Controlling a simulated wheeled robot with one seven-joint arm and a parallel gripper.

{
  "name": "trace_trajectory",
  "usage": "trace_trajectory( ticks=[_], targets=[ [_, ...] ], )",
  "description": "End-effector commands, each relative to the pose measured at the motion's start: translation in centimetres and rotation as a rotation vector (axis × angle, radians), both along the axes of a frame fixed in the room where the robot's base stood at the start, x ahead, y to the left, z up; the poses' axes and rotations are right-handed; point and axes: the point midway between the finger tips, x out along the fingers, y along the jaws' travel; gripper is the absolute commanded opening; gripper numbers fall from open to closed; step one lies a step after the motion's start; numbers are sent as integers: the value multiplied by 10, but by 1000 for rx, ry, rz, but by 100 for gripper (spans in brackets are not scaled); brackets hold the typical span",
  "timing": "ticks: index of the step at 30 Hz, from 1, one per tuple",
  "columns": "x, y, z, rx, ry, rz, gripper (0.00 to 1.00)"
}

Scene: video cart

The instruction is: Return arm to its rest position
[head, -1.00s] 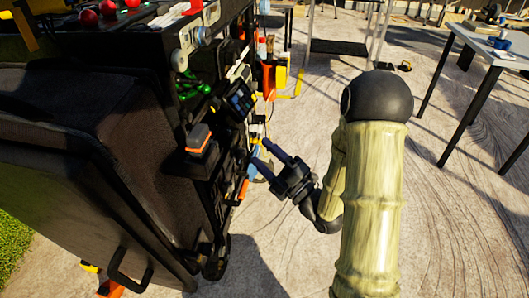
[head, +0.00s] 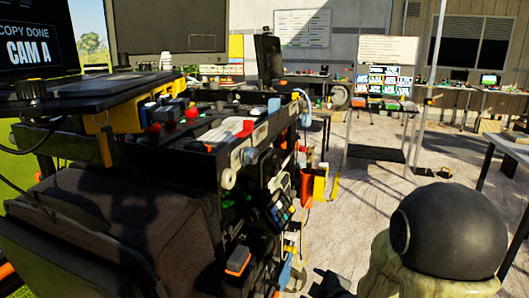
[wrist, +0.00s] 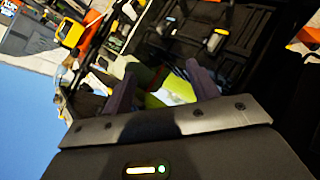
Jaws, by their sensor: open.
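My arm shows at the lower right of the head view, with its dark round joint (head: 450,232) above a pale tan link. Only a small dark part of my gripper (head: 328,284) shows at the bottom edge there, beside the right side of the cart. In the wrist view my gripper (wrist: 161,78) has its two purple-grey fingers apart. I see nothing held between them. Behind the fingers is a blurred white and yellow-green patch (wrist: 172,90), which I cannot identify. The black video cart (head: 115,225) fills the left of the head view.
The cart's side carries a keypad (head: 279,212), an orange-topped box (head: 238,260) and an orange holder (head: 305,188). Monitors stand above its top shelf. A table (head: 505,150) stands at the right edge. Open paved floor (head: 375,195) lies between cart and table.

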Motion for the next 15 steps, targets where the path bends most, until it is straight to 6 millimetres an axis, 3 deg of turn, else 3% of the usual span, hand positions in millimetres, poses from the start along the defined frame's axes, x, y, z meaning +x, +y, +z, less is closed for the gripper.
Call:
trace_trajectory(
  ticks=[8, 15],
  targets=[
    [-41, -27, -4, 136, 339, -358, 59],
    [-95, -36, -1, 284, 603, -687, 59]
  ],
)
